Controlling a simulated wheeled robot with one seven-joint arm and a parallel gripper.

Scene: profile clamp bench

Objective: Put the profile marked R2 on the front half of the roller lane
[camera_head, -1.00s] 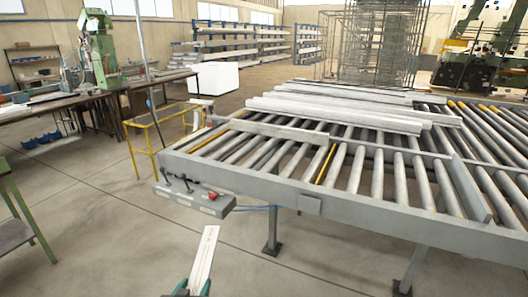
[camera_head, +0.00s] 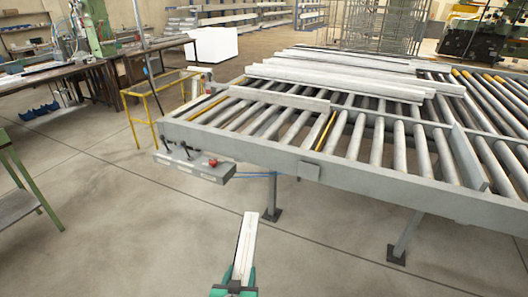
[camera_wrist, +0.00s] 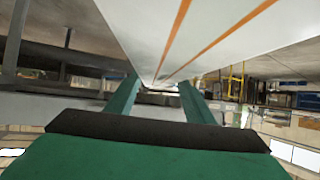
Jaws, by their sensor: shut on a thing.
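My gripper (camera_head: 236,282) is at the bottom of the head view, shut on a long white profile (camera_head: 246,238) that points away from me. In the wrist view my gripper (camera_wrist: 158,92) has its green fingers on both sides of the profile (camera_wrist: 215,25), whose visible face has two orange stripes. No R2 mark is readable. The roller lane (camera_head: 255,151) is a grey frame with metal rollers, ahead and to the right. The held profile is in front of the lane's near side rail, apart from it, over the floor.
Several long pale profiles (camera_head: 335,80) lie across the rear of the lane, and a shorter bar (camera_head: 280,98) lies nearer. A control box with a red button (camera_head: 195,166) juts from the near left corner. A yellow stand (camera_head: 153,112) is left. The floor in front is clear.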

